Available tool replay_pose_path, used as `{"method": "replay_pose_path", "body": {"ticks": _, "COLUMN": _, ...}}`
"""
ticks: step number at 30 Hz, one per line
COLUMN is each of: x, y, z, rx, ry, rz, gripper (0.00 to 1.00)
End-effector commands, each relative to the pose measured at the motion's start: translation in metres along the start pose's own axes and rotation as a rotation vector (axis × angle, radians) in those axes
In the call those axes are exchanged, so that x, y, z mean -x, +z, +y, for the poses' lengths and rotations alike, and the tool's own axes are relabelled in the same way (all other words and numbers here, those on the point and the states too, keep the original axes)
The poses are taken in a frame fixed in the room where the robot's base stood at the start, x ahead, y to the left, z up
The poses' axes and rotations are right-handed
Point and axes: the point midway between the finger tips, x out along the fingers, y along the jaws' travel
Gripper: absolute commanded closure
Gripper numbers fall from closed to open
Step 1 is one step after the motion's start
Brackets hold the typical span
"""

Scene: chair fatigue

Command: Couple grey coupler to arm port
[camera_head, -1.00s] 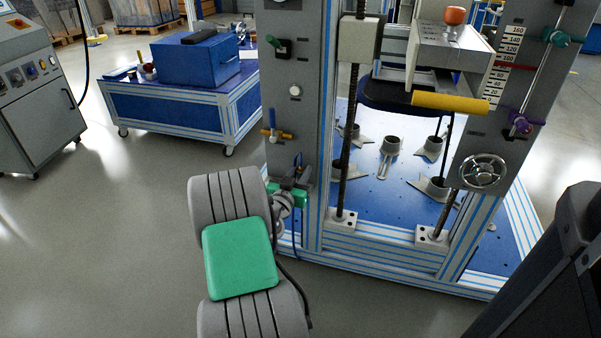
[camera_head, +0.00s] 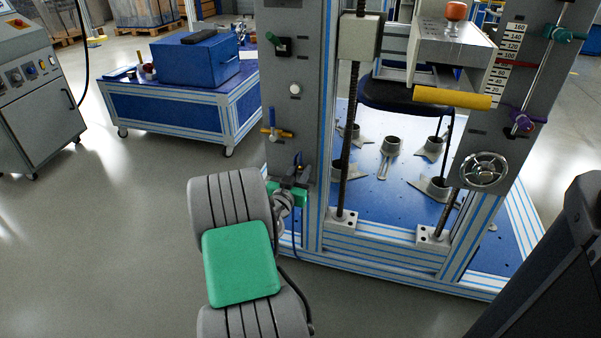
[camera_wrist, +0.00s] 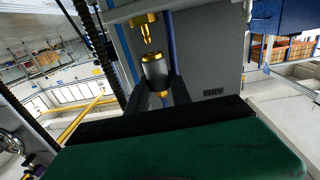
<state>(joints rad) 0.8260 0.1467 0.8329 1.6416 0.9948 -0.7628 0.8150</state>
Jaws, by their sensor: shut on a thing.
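In the wrist view, a dark grey coupler (camera_wrist: 155,73) with a gold rim stands between the two dark fingers of my gripper (camera_wrist: 159,98), which is shut on it. A brass port (camera_wrist: 147,32) with a narrow tip shows just above the coupler's open end. A small gap shows between them, and the two look roughly in line. In the head view, my gripper (camera_head: 297,177) is close to the front of the rig's left grey column (camera_head: 292,120). The coupler and port are too small and partly hidden there to make out.
The column carries a green switch (camera_head: 280,45), a white knob (camera_head: 295,90) and a yellow-and-blue valve (camera_head: 277,132) above my gripper. A handwheel (camera_head: 485,170) is on the right column. A blue bench (camera_head: 180,110) stands behind left.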

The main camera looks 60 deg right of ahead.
Motion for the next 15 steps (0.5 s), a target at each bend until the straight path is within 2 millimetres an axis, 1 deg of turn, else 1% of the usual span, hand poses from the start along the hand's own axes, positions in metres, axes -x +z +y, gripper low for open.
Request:
{"method": "replay_pose_path", "body": {"ticks": 8, "x": -0.0001, "y": 0.0000, "z": 0.0000, "rx": 0.000, "ry": 0.000, "rz": 0.000, "gripper": 1.00}}
{"method": "replay_pose_path", "body": {"ticks": 15, "x": -0.0001, "y": 0.0054, "z": 0.0000, "rx": 0.000, "ry": 0.000, "rz": 0.000, "gripper": 1.00}}
